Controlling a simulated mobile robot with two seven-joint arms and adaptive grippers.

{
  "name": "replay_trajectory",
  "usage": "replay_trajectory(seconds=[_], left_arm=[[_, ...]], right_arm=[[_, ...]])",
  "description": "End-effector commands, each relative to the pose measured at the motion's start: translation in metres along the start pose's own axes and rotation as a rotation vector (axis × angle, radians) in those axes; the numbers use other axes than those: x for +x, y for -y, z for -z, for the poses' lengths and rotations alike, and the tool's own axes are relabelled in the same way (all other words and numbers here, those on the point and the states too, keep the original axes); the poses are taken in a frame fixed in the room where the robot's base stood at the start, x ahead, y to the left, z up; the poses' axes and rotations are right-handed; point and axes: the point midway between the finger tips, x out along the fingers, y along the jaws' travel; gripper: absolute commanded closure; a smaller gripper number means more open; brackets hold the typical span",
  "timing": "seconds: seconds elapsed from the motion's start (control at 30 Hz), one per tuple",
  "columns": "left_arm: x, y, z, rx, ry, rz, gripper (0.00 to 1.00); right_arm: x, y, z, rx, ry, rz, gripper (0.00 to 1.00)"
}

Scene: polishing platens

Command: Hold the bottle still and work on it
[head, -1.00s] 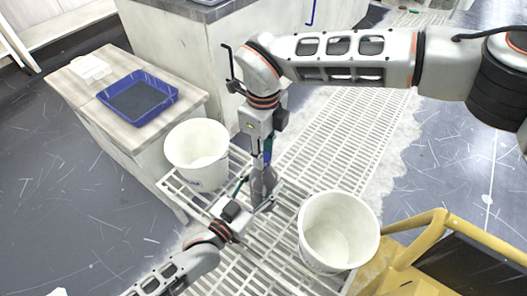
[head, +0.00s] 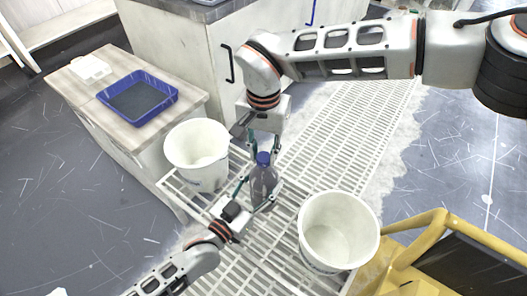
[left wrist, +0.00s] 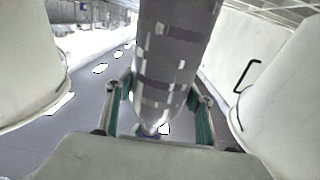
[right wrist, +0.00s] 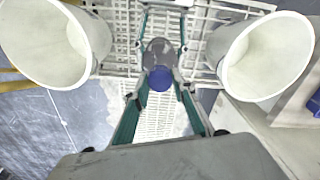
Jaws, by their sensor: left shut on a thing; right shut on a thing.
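A grey see-through bottle (head: 263,187) with a blue cap (head: 263,158) stands upright over the white slatted floor in the head view. My left gripper (head: 257,196) comes in from the lower left and is shut on the bottle's body. In the left wrist view the bottle (left wrist: 172,60) fills the space between the green-padded fingers. My right gripper (head: 264,152) points down from above and is shut on the cap. In the right wrist view the cap (right wrist: 161,78) sits between its fingertips, with the bottle's shoulder (right wrist: 158,50) beyond it.
A white bucket (head: 196,152) stands left of the bottle and another (head: 339,232) stands to its right, both close. A wooden-topped cabinet (head: 75,80) bears a blue tray (head: 138,97). A yellow frame (head: 420,235) is at the lower right. Slatted floor (head: 340,140) extends behind.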

Motion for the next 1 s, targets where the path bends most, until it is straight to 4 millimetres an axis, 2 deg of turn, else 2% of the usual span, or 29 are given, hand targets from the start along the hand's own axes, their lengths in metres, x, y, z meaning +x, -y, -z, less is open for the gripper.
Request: replay_trajectory(seconds=[0.1, 0.67, 1.0], left_arm=[[0.0, -0.0001, 0.0, 0.0, 0.0, 0.0, 1.0], [0.0, 0.0001, 0.0, 0.0, 0.0, 0.0, 1.0], [0.0, 0.0001, 0.0, 0.0, 0.0, 0.0, 1.0]], right_arm=[[-0.0002, 0.0001, 0.0002, -0.079, -0.001, 0.0, 1.0], [-0.0002, 0.0001, 0.0002, -0.075, -0.001, 0.0, 1.0], [-0.0078, 0.0001, 0.0005, -0.074, -0.001, 0.001, 1.0]])
